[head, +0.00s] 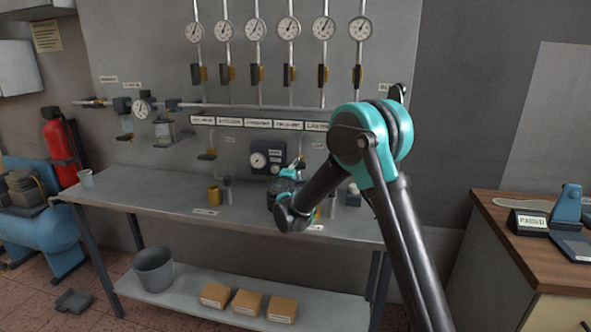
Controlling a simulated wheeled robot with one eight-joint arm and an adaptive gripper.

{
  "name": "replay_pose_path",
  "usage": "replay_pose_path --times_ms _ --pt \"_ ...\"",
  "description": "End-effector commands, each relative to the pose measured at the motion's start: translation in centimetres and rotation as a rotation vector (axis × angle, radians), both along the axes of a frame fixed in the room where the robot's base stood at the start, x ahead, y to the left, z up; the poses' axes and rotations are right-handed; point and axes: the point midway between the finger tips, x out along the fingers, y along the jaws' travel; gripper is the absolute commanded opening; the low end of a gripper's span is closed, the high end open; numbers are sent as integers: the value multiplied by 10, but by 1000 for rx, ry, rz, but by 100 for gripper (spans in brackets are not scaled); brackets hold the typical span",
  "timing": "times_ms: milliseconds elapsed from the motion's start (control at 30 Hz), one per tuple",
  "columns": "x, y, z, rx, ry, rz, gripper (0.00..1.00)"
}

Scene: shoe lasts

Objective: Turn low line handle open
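Several vertical pipes with round gauges run down the grey wall panel, each with a dark valve handle; one dark handle (256,75) hangs straight along its pipe. A row of white labels (258,123) sits below them, too small to read with certainty, so I cannot tell which handle is the low line's. A lower valve (207,155) with a yellowish part sits under the labels. My gripper (297,164) is above the bench in front of the lower panel, largely hidden by my own teal and dark arm. It appears apart from the upper handles; its opening cannot be made out.
A dark gauge box (265,158) is on the panel behind my gripper. A wooden counter (530,240) stands right; a red extinguisher (60,150) hangs left.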

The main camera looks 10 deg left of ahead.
Motion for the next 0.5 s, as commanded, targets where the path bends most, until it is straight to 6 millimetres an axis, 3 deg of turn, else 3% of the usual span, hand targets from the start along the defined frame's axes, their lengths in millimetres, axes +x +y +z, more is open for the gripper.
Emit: replay_pose_path --times_ms 33,233,500 --pt "0 0 0 0 0 0 25" --pt "0 0 0 0 0 0 0" --pt "0 0 0 -6 0 0 0"
